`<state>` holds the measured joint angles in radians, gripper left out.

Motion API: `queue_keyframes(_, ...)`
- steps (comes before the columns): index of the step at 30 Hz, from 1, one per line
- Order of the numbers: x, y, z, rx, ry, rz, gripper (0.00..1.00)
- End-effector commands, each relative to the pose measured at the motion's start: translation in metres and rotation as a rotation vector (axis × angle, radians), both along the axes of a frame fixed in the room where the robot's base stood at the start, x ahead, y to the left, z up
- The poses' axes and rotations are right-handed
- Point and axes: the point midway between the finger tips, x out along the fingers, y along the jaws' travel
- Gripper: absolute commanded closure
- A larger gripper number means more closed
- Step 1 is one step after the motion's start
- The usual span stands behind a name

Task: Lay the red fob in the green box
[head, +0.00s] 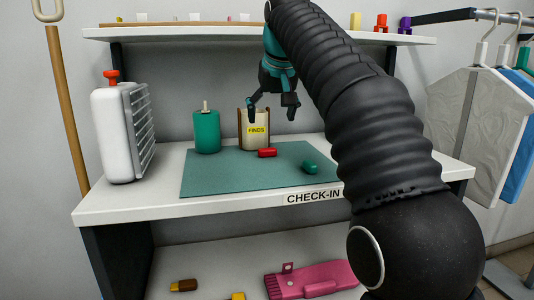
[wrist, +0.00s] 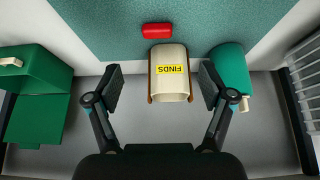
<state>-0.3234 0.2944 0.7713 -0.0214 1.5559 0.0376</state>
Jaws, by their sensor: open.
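The red fob (head: 267,152) lies on the teal mat, just in front of the cream holder marked FINDS. It also shows at the top of the wrist view (wrist: 157,31). A green box (wrist: 40,70) with a cream knob is at the left of the wrist view. My arm seems to hide it in the head view, and I cannot tell whether it is open. My gripper (head: 272,110) is open and empty, above and behind the fob near the holder. In the wrist view its fingers (wrist: 160,88) are spread to either side of the holder.
The FINDS holder (head: 255,130) and a teal canister (head: 207,132) stand at the mat's back edge. A green fob (head: 310,167) lies on the mat (head: 220,180). A white ribbed unit (head: 118,132) stands at the left. A shelf (head: 200,33) runs above. The mat's front left is clear.

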Motion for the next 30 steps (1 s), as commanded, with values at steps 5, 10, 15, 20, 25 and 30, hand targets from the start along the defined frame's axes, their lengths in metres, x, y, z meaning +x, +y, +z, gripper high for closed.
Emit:
queue_keyframes(5, 0.015, 0.004, -0.030, -0.001, 0.003, 0.000, 0.19)
queue_keyframes(10, 0.026, 0.007, -0.047, -0.001, 0.002, 0.000, 0.19)
queue_keyframes(15, 0.029, 0.007, -0.053, 0.001, -0.001, -0.001, 0.19)
queue_keyframes(20, 0.037, 0.008, -0.065, -0.001, 0.002, -0.001, 0.19)
queue_keyframes(25, 0.050, 0.009, -0.085, 0.000, 0.002, -0.001, 0.19)
queue_keyframes(30, 0.056, 0.011, -0.096, 0.000, 0.000, 0.000, 0.19)
